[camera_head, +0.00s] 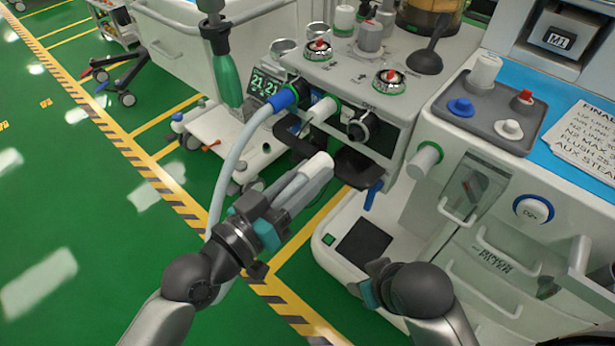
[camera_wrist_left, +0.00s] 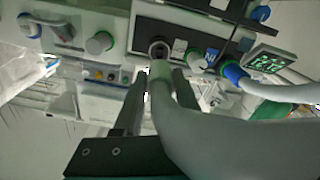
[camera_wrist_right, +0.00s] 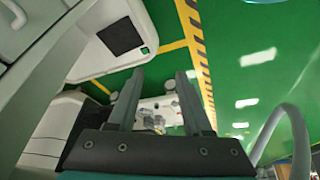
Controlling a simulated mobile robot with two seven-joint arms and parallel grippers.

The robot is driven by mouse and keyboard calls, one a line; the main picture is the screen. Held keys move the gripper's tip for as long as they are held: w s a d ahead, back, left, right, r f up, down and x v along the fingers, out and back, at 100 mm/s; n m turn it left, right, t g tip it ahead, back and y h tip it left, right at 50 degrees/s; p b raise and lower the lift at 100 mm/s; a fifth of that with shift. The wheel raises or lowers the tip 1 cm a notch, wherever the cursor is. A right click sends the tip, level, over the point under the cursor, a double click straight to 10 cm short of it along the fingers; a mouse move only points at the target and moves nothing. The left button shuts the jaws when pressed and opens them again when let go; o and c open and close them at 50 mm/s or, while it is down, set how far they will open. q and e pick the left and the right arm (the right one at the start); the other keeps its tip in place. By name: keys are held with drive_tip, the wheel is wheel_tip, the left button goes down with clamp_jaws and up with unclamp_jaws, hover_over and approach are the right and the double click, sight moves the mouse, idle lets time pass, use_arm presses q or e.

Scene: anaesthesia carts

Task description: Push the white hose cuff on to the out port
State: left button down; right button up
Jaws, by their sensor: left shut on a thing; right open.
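The white hose cuff (camera_head: 318,167) is on the end of a pale hose, held by my left gripper (camera_head: 294,186). My left gripper is shut on it, with one finger on either side, as the left wrist view also shows (camera_wrist_left: 158,88). The cuff points up at the machine's front. The out port (camera_head: 363,125) is a dark round fitting marked OUT, above and right of the cuff in the head view. A gap separates them there. In the left wrist view a dark ring (camera_wrist_left: 158,48) shows just beyond the cuff. My right gripper (camera_head: 366,287) is low, open and empty.
A blue-cuffed hose (camera_head: 284,98) is joined to the machine left of the out port. A white port (camera_head: 322,109) sticks out between them. A dark ledge (camera_head: 354,167) juts out below. A cart (camera_head: 470,170) with drawer handles stands to the right.

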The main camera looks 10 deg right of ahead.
drive_tip(key=shift+f, duration=0.15)
use_arm(q)
drive_tip(key=shift+d, duration=0.1)
drive_tip(key=x, duration=0.5)
drive_tip(key=shift+w+d+p, duration=0.2)
drive_tip(key=shift+p, duration=0.2)
use_arm(e)
drive_tip(key=shift+f, duration=0.85)
drive_tip(key=shift+w+r, duration=0.1)
drive_tip(key=shift+w, duration=0.05)
drive_tip(key=shift+r, duration=0.15)
drive_tip(key=shift+s, duration=0.2)
idle(0.3)
use_arm(q)
drive_tip(key=shift+p, duration=0.4)
use_arm(e)
drive_tip(key=shift+w+r, duration=0.15)
drive_tip(key=shift+r, duration=0.05)
